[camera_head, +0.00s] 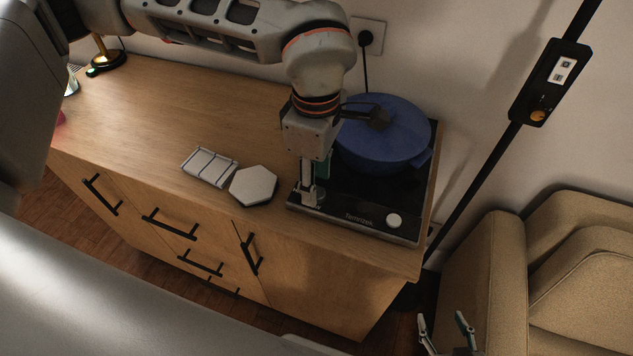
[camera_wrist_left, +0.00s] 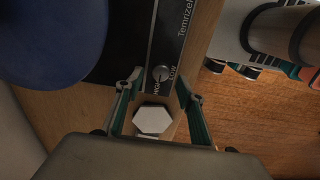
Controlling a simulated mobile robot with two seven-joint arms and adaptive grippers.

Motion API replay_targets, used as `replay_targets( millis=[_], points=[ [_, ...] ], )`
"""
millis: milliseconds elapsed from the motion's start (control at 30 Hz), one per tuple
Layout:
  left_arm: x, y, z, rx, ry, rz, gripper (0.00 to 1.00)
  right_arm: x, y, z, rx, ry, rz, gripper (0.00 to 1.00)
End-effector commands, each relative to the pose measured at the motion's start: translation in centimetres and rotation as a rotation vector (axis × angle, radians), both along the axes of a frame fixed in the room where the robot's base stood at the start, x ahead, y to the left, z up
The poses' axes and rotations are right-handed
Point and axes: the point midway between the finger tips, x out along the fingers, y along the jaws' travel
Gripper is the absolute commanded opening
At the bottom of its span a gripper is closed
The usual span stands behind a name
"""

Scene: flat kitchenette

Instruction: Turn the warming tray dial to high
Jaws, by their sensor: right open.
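The black warming tray (camera_head: 345,216) sits at the right end of the wooden cabinet. Its small grey dial (camera_wrist_left: 160,73) shows in the left wrist view, with LOW and HIGH lettering beside it. I cannot tell clearly where the dial points. My left gripper (camera_head: 312,196) points down over the tray's front left corner and hides that dial in the head view. In the left wrist view its open fingers (camera_wrist_left: 159,82) stand either side of the dial, with gaps visible. My right gripper (camera_head: 446,331) is open and empty, low in front of the cabinet's right end.
A blue lidded pot (camera_head: 385,135) stands on the tray. A round white knob or light (camera_head: 394,220) is at the tray's front right. A pale hexagonal piece (camera_head: 253,185) and a white rectangular item (camera_head: 209,167) lie left. A beige sofa (camera_head: 500,265) stands right.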

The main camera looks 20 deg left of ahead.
Motion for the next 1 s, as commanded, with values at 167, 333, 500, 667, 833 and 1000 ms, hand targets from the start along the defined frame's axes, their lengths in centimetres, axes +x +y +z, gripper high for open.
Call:
replay_targets(
  millis=[167,333,500,667,833,1000],
  points=[
    [0.1,0.0,3.8,-0.002,-0.007,0.0,0.38,-0.1,0.1,0.0,0.001,0.003,-0.001,0.53],
    [0.1,0.0,7.1,-0.001,-0.006,0.0,0.38,-0.1,0.1,-0.1,0.001,0.003,-0.001,0.53],
    [0.1,0.0,9.3,-0.001,-0.004,0.001,0.38,-0.1,0.1,-0.1,0.001,0.003,-0.001,0.53],
    [0.1,0.0,10.2,-0.001,-0.003,0.0,0.38,-0.1,0.1,-0.1,0.002,0.004,-0.001,0.53],
    [0.0,0.0,10.3,-0.001,-0.002,-0.001,0.38,-0.1,0.1,-0.1,0.002,0.004,-0.001,0.53],
    [0.0,0.0,10.3,-0.001,-0.002,-0.001,0.38,-0.2,0.1,-0.1,0.002,0.004,-0.001,0.53]
  ],
)
